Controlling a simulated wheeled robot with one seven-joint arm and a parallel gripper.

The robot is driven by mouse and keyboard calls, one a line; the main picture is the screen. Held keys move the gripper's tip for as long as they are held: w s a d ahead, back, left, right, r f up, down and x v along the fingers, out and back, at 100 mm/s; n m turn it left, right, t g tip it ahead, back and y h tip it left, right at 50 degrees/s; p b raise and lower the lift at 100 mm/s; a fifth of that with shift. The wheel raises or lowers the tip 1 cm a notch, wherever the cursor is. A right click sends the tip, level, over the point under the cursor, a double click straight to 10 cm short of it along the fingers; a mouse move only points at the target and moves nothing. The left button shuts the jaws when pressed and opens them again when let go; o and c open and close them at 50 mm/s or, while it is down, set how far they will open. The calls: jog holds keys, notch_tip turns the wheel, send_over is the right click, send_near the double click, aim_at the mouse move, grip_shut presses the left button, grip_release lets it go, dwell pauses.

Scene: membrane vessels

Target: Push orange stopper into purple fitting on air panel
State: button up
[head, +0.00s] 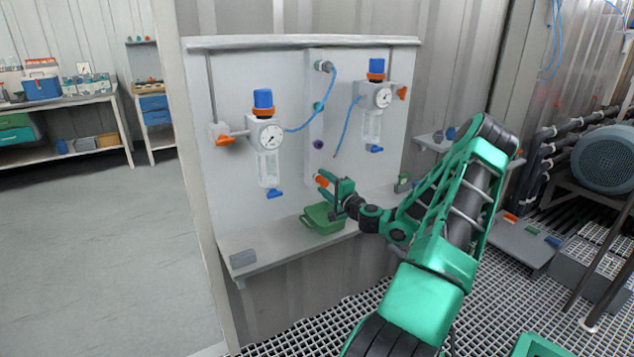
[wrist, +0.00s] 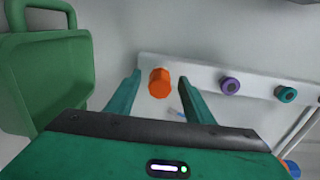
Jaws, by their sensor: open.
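The orange stopper (wrist: 160,83) shows in the wrist view between the tips of my two fingers, with a gap on both sides. It appears to stick out from the white strip of the air panel; its seat is hidden behind it. My gripper (wrist: 161,84) is open and faces the panel. In the head view my gripper (head: 328,183) is at the lower end of the strip, by the orange stopper (head: 321,181). The purple fitting (wrist: 230,86) is a round port with a dark centre, apart from the stopper; in the head view the purple fitting (head: 317,144) is above my gripper.
A teal fitting (wrist: 286,95) lies beyond the purple one. A green bin (head: 322,218) stands on the shelf (head: 262,243) under my gripper. Gauge units with blue knobs (head: 263,99) hang on either side of the strip, with blue hoses (head: 331,95) above.

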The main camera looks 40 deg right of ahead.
aim_at(325, 184)
dwell(0.4)
grip_shut()
jog(key=shift+v, duration=3)
jog(key=shift+w+a, duration=0.1)
jog(key=shift+a, duration=0.05)
